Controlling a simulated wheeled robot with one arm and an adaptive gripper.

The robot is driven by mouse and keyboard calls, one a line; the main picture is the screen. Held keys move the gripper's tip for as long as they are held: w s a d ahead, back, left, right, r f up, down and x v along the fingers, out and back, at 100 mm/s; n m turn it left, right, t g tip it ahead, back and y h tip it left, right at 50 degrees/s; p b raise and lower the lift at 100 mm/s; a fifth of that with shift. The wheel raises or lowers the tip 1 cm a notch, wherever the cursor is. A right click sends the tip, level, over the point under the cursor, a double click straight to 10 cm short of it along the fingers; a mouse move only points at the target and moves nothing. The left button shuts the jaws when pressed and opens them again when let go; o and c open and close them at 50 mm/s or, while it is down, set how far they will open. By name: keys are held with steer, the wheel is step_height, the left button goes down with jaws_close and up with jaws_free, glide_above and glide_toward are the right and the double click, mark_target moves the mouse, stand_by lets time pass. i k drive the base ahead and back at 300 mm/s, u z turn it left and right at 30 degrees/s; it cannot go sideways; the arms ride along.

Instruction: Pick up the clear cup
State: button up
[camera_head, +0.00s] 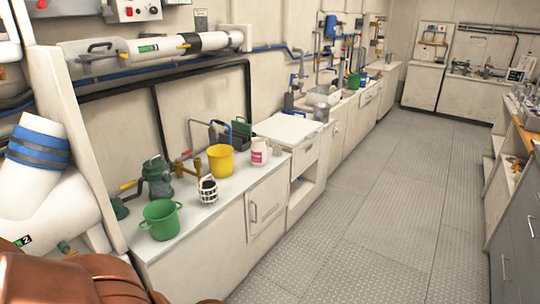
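I cannot make out a clear cup in this view. My gripper is not in view. The near left counter (190,238) holds a green bucket (161,222), a yellow bucket (220,162) and a white jug with a red label (259,153). A small white wire cage with something dark in it (208,190) stands near the counter's front edge. A dark green pump-like fitting (158,178) stands behind the green bucket.
Grey tread-plate floor (365,215) runs clear down the middle. Cabinets (515,235) line the right side. A brown rounded object (75,278) fills the lower left corner. White pipes (160,48) run along the left wall. More counters (460,92) close the far end.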

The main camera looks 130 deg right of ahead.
mark_target(277, 148)
steer(key=z, duration=4.6)
steer(key=k, duration=0.2)
steer(key=z, duration=0.9)
steer(key=i, duration=1.75)
steer(key=u, duration=0.75)
steer(key=i, duration=0.9)
steer(key=u, duration=1.3)
steer(key=i, duration=0.4)
steer(key=u, duration=0.35)
